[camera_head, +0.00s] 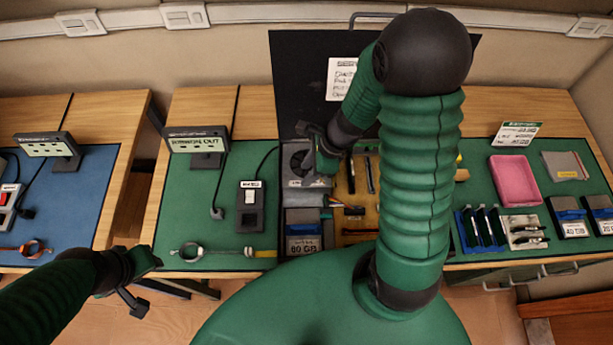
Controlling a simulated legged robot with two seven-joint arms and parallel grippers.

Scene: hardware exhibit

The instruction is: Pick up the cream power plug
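I cannot make out a clearly cream power plug. A greyish plug-like end (217,213) on a dark cable lies on the green mat of the middle table, left of a black switch box (250,205). My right gripper (315,150) is over the compartment tray, beside a square fan-like part (298,164). It is right of and apart from the plug-like end. Its fingertips are small and dark, so its opening and contents are unclear. My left gripper (146,282) is open and empty, low at the left, in front of the table edge.
A sign stand (197,141) stands behind the plug-like end. A pink tray (514,181) and several drives are at the right. My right arm hides part of the compartment tray.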

